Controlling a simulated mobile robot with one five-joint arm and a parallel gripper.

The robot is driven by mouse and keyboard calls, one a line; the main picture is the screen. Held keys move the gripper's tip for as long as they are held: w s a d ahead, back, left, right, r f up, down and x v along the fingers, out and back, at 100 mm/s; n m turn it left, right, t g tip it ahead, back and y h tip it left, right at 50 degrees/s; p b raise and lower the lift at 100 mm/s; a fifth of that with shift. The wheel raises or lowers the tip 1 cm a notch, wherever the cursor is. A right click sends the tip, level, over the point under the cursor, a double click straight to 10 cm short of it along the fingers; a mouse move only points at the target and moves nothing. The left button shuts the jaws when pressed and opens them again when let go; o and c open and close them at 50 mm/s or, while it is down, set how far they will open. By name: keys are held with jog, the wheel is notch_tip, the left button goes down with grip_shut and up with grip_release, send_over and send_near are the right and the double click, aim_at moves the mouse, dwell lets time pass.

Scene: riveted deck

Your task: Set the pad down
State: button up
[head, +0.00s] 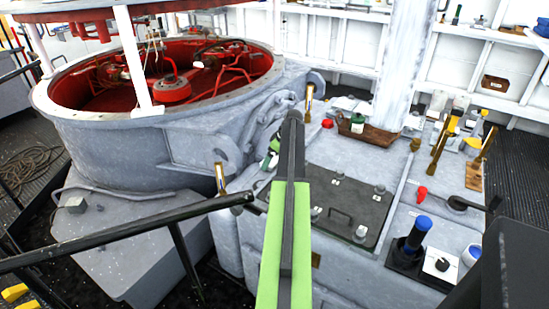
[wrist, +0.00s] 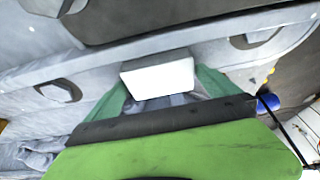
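A white block (wrist: 158,76), which looks like the pad, sits between the two green fingers of my gripper (wrist: 160,84) in the wrist view. The fingers flank it on both sides, and its lower edge is partly hidden. A grey ledge shows behind it; I cannot tell whether the pad touches anything. In the head view, my green-and-black arm reaches up over the grey metal housing. A small green part of my gripper (head: 272,152) shows left of the arm's far end, near the housing's upper left edge. The pad is not clear there.
A dark hatch panel (head: 350,205) with a handle lies right of my arm. A large red-lined drum (head: 100,125) stands left. A black railing (head: 120,233) crosses the lower left.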

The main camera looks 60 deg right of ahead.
jog(key=shift+r, duration=0.1)
jog(key=shift+r+p, duration=0.25)
jog(key=shift+p, duration=0.1)
jog(key=p+v, duration=1)
jog(key=v, duration=0.1)
jog(key=shift+s+r+p, duration=0.25)
jog(key=shift+p, duration=0.1)
